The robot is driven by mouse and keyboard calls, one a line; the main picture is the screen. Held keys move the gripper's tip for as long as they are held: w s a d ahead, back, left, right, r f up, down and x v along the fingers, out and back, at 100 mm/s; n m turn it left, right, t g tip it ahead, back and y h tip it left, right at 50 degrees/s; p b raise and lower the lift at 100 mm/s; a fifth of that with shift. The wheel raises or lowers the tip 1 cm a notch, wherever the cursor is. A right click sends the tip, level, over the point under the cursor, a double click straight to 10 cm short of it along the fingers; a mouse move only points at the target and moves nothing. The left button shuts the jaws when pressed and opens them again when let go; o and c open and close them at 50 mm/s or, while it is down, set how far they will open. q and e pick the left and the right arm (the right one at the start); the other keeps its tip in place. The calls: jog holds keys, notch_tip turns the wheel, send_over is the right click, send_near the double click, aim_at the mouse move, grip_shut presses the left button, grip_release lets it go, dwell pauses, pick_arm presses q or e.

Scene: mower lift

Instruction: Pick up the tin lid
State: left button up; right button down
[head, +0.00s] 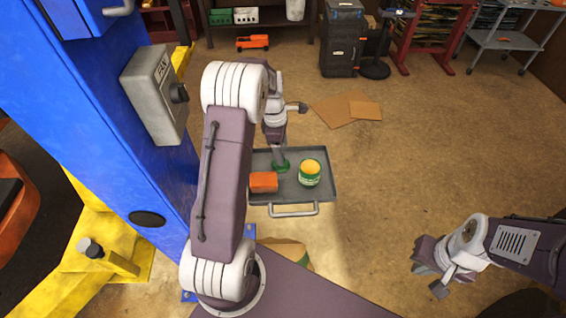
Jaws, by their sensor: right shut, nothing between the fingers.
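A grey tray (322,203) with a front handle stands on the floor near the middle of the view. A green round piece (287,169), which looks like the tin lid, is in the tray's left-middle part, partly covered by my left gripper (281,163). That gripper points down at it; its fingers are too small and hidden to show whether they hold it. A green and white tin (310,179) with a yellow top stands just to the right. My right gripper (433,280) is shut and empty, well away at the lower right.
An orange block (263,182) lies in the tray, left of the tin. A blue lift post (90,110) with a grey switch box (152,90) rises on the left. Flat cardboard (345,109) lies behind the tray. The floor to the right is open.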

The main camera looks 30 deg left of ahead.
aim_at(287, 165)
pick_arm(q)
jog(key=f, duration=0.3)
jog(key=f+p, duration=0.1)
jog(key=shift+s+a+f, duration=0.2)
jog(key=shift+s+a, duration=0.1)
jog(key=shift+w+f, duration=0.1)
jog(key=shift+f, duration=0.2)
jog(key=shift+w+d+f, duration=0.1)
jog(key=shift+w+d, duration=0.05)
jog(key=shift+d, duration=0.1)
jog(key=c, duration=1.1)
jog(key=shift+c, duration=0.2)
